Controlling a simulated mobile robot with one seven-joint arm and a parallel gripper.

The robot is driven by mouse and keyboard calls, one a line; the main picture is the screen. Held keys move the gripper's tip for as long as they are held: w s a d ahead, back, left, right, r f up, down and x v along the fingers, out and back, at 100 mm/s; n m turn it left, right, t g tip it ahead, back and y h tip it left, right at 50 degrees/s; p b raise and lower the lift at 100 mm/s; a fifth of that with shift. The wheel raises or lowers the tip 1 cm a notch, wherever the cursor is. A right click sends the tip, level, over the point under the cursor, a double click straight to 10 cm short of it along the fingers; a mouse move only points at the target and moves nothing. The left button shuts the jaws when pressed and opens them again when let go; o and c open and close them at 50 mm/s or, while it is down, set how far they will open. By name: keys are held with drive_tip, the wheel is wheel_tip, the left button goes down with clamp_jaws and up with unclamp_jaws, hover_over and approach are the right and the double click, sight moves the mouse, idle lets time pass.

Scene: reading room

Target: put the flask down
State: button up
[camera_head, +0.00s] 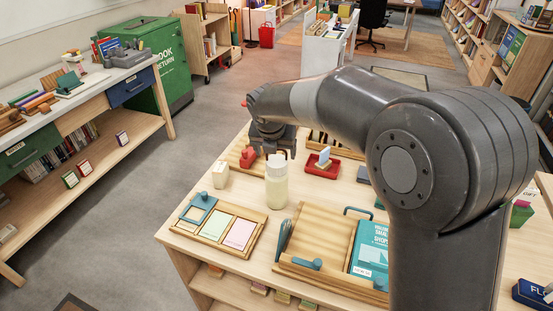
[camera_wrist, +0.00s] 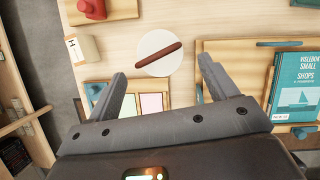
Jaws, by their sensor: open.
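The flask (camera_head: 276,185) is a pale, yellowish cylinder with a whitish top. It stands upright on the wooden table, behind and between two wooden trays. In the wrist view the flask (camera_wrist: 146,64) shows from above as a round white lid with a dark red-brown bar across it. My gripper (camera_head: 278,153) is just above the flask's top in the head view. In the wrist view my gripper (camera_wrist: 161,70) has its two fingers spread wide, one on each side of the lid, with clear gaps. Nothing is held. The exact height gap is hard to tell.
A tray with coloured cards (camera_head: 214,237) lies front left of the flask. A wooden tray (camera_head: 311,222) with a teal book (camera_head: 371,250) lies front right. A cream block (camera_head: 220,175), a red stamp-like object (camera_head: 249,157) and a red tray (camera_head: 321,171) stand nearby.

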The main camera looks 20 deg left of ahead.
drive_tip(key=v, duration=0.5)
drive_tip(key=s+d+r+m, duration=0.2)
drive_tip(key=d+m, duration=0.4)
drive_tip(key=d, duration=0.2)
drive_tip(key=s+d+r+m, duration=0.3)
drive_tip(key=d+m, duration=0.3)
drive_tip(key=d, duration=0.2)
drive_tip(key=s+d+r+m, duration=0.2)
drive_tip(key=d+m, duration=0.4)
drive_tip(key=d, duration=0.2)
drive_tip(key=s+d+f+m+t, duration=0.1)
drive_tip(key=s+d+f+m, duration=0.3)
drive_tip(key=s+d+m, duration=1)
drive_tip(key=s+m, duration=0.2)
drive_tip(key=m, duration=0.4)
drive_tip(key=shift+s+d+h, duration=0.15)
drive_tip(key=shift+d+h, duration=0.25)
